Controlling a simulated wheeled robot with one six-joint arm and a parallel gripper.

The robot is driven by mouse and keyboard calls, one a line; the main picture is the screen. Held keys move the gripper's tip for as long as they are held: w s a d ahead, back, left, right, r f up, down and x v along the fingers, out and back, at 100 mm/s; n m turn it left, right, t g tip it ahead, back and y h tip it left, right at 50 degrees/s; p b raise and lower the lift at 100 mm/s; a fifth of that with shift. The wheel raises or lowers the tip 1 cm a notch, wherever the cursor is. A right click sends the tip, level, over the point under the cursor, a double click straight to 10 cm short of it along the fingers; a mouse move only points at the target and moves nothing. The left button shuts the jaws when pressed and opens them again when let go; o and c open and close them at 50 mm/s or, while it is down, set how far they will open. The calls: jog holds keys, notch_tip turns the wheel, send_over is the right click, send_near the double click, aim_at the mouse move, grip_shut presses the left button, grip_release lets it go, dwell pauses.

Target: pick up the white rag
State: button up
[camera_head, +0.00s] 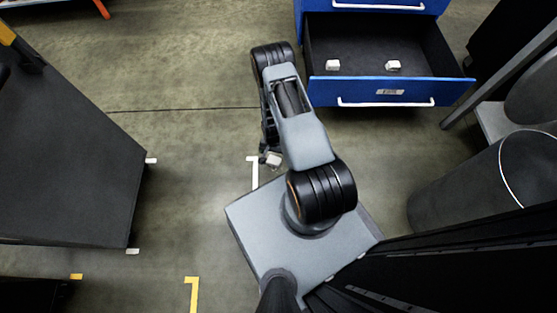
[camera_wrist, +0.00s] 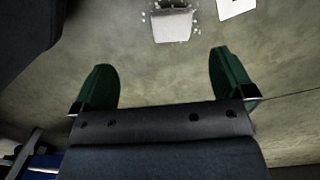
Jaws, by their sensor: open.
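A small white rag (camera_wrist: 172,24) lies on the floor near the top of the wrist view, with small white specks around it. In the head view the small white rag (camera_head: 274,160) shows at the end of my arm, partly hidden by it. My gripper (camera_wrist: 160,62) is open and empty, its two green fingers spread wide. In the wrist view the rag lies beyond the fingertips, roughly in line with the gap between them, and apart from them. The exact height of the fingers above the floor cannot be told.
An open blue drawer (camera_head: 388,100) stands at upper right with two small white items (camera_head: 332,65) (camera_head: 393,66) inside. A dark table (camera_head: 70,150) is at left and a grey bin (camera_head: 470,190) at right. White floor marking (camera_head: 254,172) lies near the rag; the floor between is clear.

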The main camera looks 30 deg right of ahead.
jog(key=w+m+t, duration=0.1)
jog(key=w, duration=0.1)
jog(key=b, duration=0.4)
send_over(273, 160)
notch_tip(273, 160, down, 8)
jog(key=shift+s+r, duration=0.15)
jog(key=shift+r, duration=0.05)
jog(key=shift+d+f+b, duration=0.1)
jog(key=shift+f+b, duration=1.55)
jog(key=shift+f, duration=1.35)
jog(key=shift+c, duration=0.4)
jog(key=c, duration=0.9)
jog(key=shift+r, duration=0.1)
